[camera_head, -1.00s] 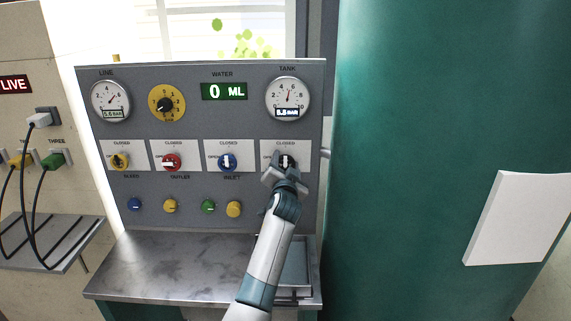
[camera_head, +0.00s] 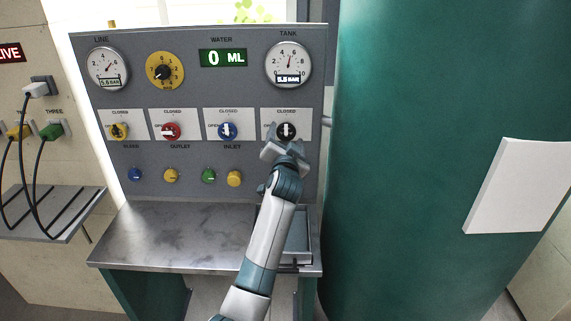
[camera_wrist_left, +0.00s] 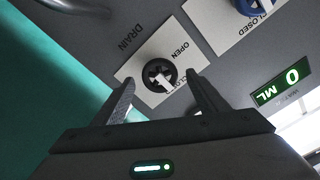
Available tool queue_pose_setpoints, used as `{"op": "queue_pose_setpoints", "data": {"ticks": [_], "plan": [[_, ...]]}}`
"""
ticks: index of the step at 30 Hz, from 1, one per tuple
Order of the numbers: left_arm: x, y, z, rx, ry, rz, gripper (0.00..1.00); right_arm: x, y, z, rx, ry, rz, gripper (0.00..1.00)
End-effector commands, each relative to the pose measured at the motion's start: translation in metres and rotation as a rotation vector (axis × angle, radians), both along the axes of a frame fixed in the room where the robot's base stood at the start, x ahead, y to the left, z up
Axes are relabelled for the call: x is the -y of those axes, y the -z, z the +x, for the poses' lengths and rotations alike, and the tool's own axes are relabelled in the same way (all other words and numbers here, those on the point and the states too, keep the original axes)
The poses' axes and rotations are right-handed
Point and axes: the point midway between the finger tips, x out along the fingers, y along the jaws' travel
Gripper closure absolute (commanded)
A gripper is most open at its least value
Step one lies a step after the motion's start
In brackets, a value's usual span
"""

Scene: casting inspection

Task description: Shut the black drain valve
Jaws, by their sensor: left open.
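The black drain valve (camera_head: 286,131) is the rightmost valve on the grey panel, under the TANK gauge. It is a round black knob with a white bar. The bar stands upright in the head view, toward the CLOSED label. The valve also shows in the left wrist view (camera_wrist_left: 160,76), where the bar slants toward the lower right label. My left gripper (camera_head: 283,150) is open and empty just below and in front of the valve. Its two fingers (camera_wrist_left: 160,90) lie apart on either side of the knob in the wrist view, with no contact visible. My right gripper is out of view.
The blue valve (camera_head: 228,131) is left of the black one, then the red valve (camera_head: 171,131) and a yellow one (camera_head: 119,131). Coloured buttons sit below. A metal shelf (camera_head: 165,235) juts out underneath. A large green tank (camera_head: 420,150) stands close on the right.

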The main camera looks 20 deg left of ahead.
Motion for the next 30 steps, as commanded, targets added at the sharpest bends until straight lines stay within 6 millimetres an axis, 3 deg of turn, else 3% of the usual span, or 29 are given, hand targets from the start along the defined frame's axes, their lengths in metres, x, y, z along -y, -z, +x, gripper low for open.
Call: {"op": "queue_pose_setpoints", "data": {"ticks": [18, 24, 30], "plan": [[0.030, 0.003, -0.101, 0.001, 0.001, -0.002, 0.34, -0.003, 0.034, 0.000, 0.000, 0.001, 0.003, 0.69], [0.035, 0.001, -0.121, 0.001, 0.001, 0.000, 0.34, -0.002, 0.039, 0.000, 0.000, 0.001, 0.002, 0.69], [0.037, 0.000, -0.126, -0.001, 0.001, 0.001, 0.34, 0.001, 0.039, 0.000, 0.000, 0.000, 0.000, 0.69]]}}
